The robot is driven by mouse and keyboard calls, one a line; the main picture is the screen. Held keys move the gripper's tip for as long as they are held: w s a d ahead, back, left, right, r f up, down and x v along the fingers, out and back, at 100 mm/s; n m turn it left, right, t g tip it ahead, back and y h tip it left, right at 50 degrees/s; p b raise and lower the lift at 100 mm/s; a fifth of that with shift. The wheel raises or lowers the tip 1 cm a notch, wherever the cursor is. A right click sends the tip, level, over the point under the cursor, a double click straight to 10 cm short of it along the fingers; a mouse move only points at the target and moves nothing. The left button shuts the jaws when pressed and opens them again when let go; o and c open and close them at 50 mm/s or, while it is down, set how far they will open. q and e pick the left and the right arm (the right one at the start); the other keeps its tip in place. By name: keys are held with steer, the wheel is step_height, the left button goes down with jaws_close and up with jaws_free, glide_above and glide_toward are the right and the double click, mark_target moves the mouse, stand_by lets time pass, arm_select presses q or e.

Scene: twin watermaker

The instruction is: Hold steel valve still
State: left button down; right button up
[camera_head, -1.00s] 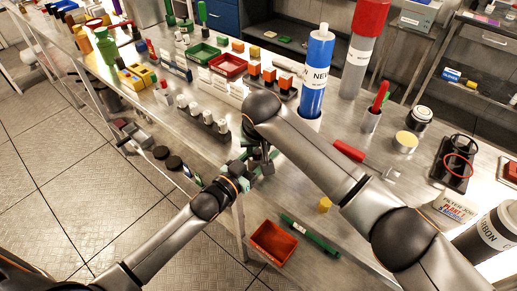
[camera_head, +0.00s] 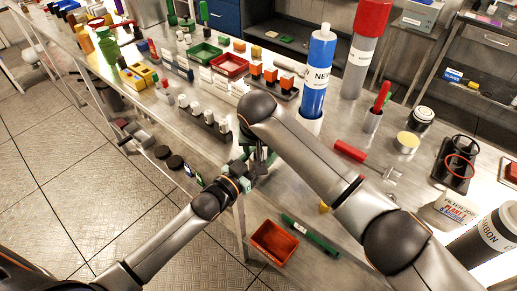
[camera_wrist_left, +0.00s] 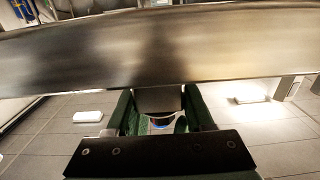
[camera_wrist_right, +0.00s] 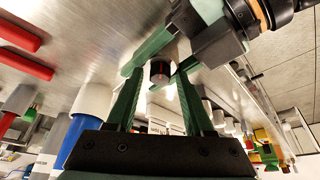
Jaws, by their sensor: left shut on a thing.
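My left gripper (camera_head: 246,172) is at the front edge of the bench, with its fingers shut on a small part that I take to be the steel valve. In the left wrist view a metallic piece (camera_wrist_left: 158,101) shows between the green fingers (camera_wrist_left: 160,112). In the right wrist view the same part seems to be a short dark cylinder (camera_wrist_right: 160,71) with a red mark, between the left gripper's green fingers. My right gripper (camera_wrist_right: 160,95) is open, its fingers spread with the cylinder beyond and between their tips. In the head view my right arm largely hides the right gripper.
A red tray (camera_head: 273,243) and a green bar (camera_head: 310,236) lie right of the left gripper. The bench edge crosses the left wrist view.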

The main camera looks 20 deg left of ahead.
steer(key=shift+o, duration=0.5)
steer(key=v, duration=1.2)
steer(key=w+f+n+y, duration=0.1)
steer(key=f+n, duration=0.2)
steer(key=w+f+n+g, duration=0.1)
steer(key=w+f+n, duration=0.1)
steer(key=f+n, duration=0.1)
steer(key=w+a+f+n+g+y, duration=0.1)
steer(key=f+n, duration=0.2)
steer(key=f, duration=0.2)
steer(key=shift+w+f+y, duration=0.1)
steer(key=shift+w+y, duration=0.2)
steer(key=shift+w, duration=0.05)
steer(key=shift+c, duration=0.4)
